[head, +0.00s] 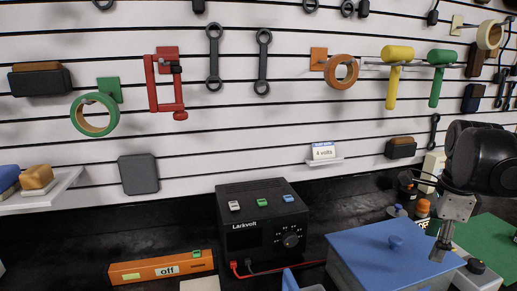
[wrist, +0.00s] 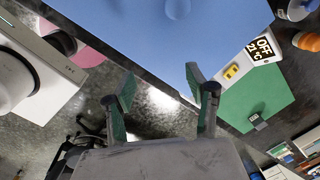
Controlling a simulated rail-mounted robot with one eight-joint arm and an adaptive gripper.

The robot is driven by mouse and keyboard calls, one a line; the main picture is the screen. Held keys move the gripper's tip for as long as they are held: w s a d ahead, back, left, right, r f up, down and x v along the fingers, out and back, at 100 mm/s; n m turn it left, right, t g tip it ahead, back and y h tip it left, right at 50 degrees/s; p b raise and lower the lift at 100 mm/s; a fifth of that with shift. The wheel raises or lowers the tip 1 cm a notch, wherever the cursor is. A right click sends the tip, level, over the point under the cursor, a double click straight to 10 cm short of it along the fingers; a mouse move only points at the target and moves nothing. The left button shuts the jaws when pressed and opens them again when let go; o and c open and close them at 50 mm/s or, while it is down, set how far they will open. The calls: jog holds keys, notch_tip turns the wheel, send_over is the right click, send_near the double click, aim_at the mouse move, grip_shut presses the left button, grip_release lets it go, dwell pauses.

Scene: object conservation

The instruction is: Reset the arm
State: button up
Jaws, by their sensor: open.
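My gripper (head: 440,248) hangs at the right of the head view, beside the right part of a blue-lidded box (head: 375,250). In the wrist view my gripper (wrist: 163,95) shows two fingers with green inner pads, spread apart with nothing between them. The blue lid (wrist: 150,30) fills the top of the wrist view beyond the fingertips. My arm's dark wrist covers part of the wall and bench at the right of the head view.
A black Larkvolt power unit (head: 262,222) and an orange bar marked "off" (head: 160,267) are on the dark bench. A green mat (head: 490,238) lies at the right. Tools and tape rolls hang on the slatted wall. A white device marked "OFF" (wrist: 262,48) shows in the wrist view.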

jog(key=s+a+n+t, duration=0.1)
jog(key=a+n, duration=0.2)
jog(key=a, duration=0.1)
jog(key=s+a+f+n+t, duration=0.1)
jog(key=a+n, duration=0.3)
jog(key=s+a+n, duration=0.1)
jog(key=a+n, duration=0.3)
jog(key=shift+f+t, duration=0.15)
jog(key=shift+t, duration=0.25)
jog(key=s+a+f+n+t, duration=0.1)
jog(key=s+a+n, duration=0.1)
jog(key=a+n, duration=0.2)
jog(key=s+a+f+n+t, duration=0.2)
jog(key=a+n, duration=0.3)
jog(key=n, duration=0.3)
jog(key=shift+s+a+f+n+y, duration=0.25)
jog(key=shift+s+a+n+y, duration=0.05)
jog(key=shift+s+n, duration=0.1)
